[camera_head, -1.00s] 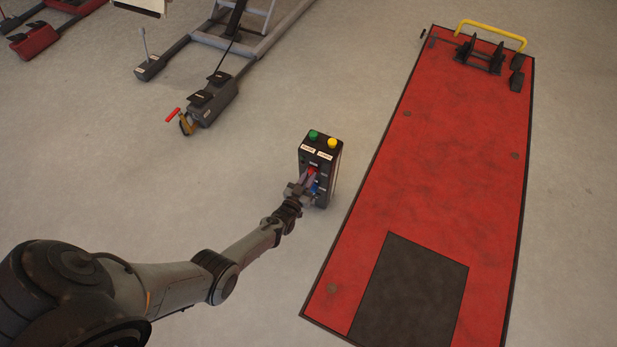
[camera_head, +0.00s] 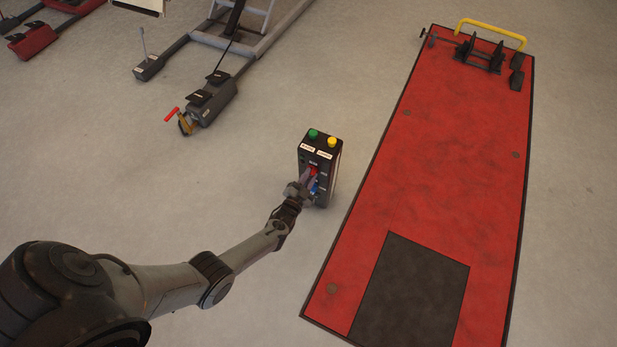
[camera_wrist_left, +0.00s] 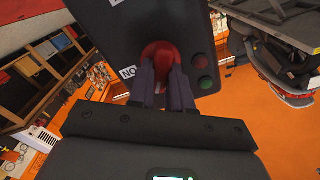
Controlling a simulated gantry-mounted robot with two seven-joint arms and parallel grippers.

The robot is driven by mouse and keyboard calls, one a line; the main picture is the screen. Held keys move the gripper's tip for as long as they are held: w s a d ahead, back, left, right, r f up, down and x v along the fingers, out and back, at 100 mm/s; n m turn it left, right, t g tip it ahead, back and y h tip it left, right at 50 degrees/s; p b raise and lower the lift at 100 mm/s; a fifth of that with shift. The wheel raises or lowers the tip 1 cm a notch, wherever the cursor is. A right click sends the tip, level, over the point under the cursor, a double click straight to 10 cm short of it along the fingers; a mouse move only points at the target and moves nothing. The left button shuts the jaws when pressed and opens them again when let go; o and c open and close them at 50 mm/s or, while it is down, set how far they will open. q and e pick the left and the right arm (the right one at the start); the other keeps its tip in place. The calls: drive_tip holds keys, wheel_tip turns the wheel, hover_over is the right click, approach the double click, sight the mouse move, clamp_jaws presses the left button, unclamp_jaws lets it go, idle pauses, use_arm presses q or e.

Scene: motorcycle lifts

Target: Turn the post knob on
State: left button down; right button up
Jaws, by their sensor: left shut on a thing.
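The black control post (camera_head: 325,160) stands on the floor left of the red lift, with a green and a yellow button on its sloped top. A red knob (camera_head: 313,170) is on its front face, with a blue part below it. My left gripper (camera_head: 309,180) is at the post's front. In the left wrist view the red knob (camera_wrist_left: 161,55) sits between the fingers of my left gripper (camera_wrist_left: 162,82), which are shut on it. A white label with "NO" is partly covered beside the knob. My right gripper is in neither view.
A red lift platform (camera_head: 450,150) with a yellow bar (camera_head: 491,32) lies right of the post. A grey lift frame (camera_head: 205,105) with black pedals and a red handle is at upper left. Bare floor surrounds the post.

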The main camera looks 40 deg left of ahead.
use_arm(q)
drive_tip(key=m, duration=0.5)
drive_tip(key=shift+d+f+m+b, duration=0.1)
drive_tip(key=shift+m+b, duration=0.2)
drive_tip(key=shift+m, duration=0.1)
drive_tip(key=m, duration=0.5)
drive_tip(key=shift+f, duration=0.1)
drive_tip(key=shift+m, duration=0.3)
drive_tip(key=c, duration=1)
unclamp_jaws()
drive_tip(key=shift+c, duration=0.2)
drive_tip(key=shift+s, duration=0.1)
